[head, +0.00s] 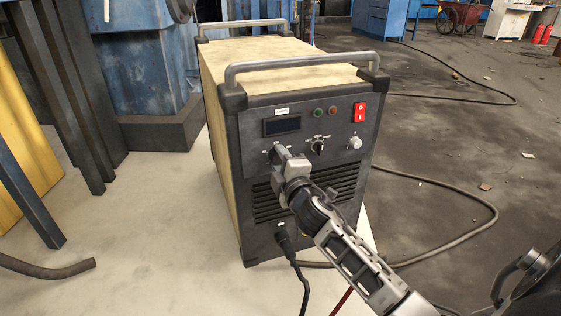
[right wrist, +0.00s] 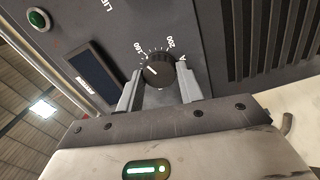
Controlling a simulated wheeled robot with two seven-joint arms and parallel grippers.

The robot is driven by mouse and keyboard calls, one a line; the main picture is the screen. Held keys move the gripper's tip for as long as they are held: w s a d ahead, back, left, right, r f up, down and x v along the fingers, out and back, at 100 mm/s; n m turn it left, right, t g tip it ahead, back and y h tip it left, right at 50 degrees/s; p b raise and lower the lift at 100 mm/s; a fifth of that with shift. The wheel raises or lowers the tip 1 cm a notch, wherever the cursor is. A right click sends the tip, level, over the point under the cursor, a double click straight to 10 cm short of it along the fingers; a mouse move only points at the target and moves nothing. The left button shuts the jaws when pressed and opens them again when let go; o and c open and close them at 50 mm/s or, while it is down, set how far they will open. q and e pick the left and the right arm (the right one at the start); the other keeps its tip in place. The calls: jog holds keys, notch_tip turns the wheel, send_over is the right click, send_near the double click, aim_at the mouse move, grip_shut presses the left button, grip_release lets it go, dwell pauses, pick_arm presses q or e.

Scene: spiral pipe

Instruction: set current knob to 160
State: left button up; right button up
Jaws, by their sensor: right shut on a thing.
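The welding machine (head: 304,190) stands upright, with its dark front panel toward me. My right gripper (head: 280,153) is at the left knob on this panel, below the display, and mostly hides that knob in the head view. In the right wrist view the current knob (right wrist: 158,71) is round and black with a short white pointer line. Printed tick marks, an "A" and numbers including 200 surround it. My right gripper's fingers (right wrist: 160,82) are shut on it, one on each side. The exact setting is too small to read. My left gripper is not in view.
The panel's dark display (head: 282,126) shows no readable digits. A middle selector knob (head: 317,147), a right knob (head: 355,142) and a red switch (head: 360,112) lie to the right. A black cable (head: 290,258) plugs in below. Steel posts (head: 75,100) stand at left.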

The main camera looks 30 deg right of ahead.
jog(key=o, duration=1)
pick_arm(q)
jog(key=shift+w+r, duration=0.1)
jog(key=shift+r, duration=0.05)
pick_arm(e)
jog(key=shift+s, duration=0.1)
pick_arm(q)
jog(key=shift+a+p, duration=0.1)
jog(key=shift+p, duration=0.4)
pick_arm(e)
jog(key=v, duration=1.5)
jog(key=shift+s, duration=0.45)
